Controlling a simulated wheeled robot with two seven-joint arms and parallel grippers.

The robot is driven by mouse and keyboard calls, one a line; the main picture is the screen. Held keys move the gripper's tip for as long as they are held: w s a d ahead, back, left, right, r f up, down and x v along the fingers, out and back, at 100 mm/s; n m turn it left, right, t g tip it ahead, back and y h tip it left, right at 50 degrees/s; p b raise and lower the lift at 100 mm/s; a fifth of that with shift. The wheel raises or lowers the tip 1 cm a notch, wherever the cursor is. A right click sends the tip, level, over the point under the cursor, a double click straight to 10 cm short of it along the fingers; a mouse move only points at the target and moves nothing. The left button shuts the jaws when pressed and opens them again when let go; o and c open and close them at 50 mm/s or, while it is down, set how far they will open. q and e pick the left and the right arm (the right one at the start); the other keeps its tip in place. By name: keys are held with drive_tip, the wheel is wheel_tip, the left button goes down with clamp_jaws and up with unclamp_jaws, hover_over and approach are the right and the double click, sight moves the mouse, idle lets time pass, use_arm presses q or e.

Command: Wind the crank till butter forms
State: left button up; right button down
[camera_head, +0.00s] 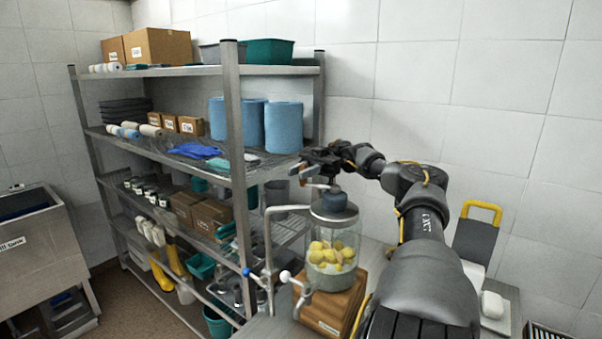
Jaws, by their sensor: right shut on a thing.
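A glass churn jar (334,246) stands upright on a wooden block (331,303). The crank (319,186) shows as a light arm at the top of the lid. My right gripper (309,169) is above the jar at the crank's end and shut on the crank handle. The handle is mostly hidden by the gripper. My left gripper is not in view.
A metal shelf rack (235,130) with boxes, blue rolls and bins stands close to the left of the jar. A bent tap pipe (268,240) rises beside the jar. A yellow-handled dark board (475,245) and a white item (493,305) are at the right.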

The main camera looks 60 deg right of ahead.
drive_tip(key=shift+r, duration=0.1)
idle(0.8)
drive_tip(key=c, duration=1.5)
unclamp_jaws()
drive_tip(key=shift+s, duration=0.1)
drive_tip(key=shift+o, duration=1.2)
drive_tip(key=shift+s, duration=0.2)
drive_tip(key=shift+w, duration=0.2)
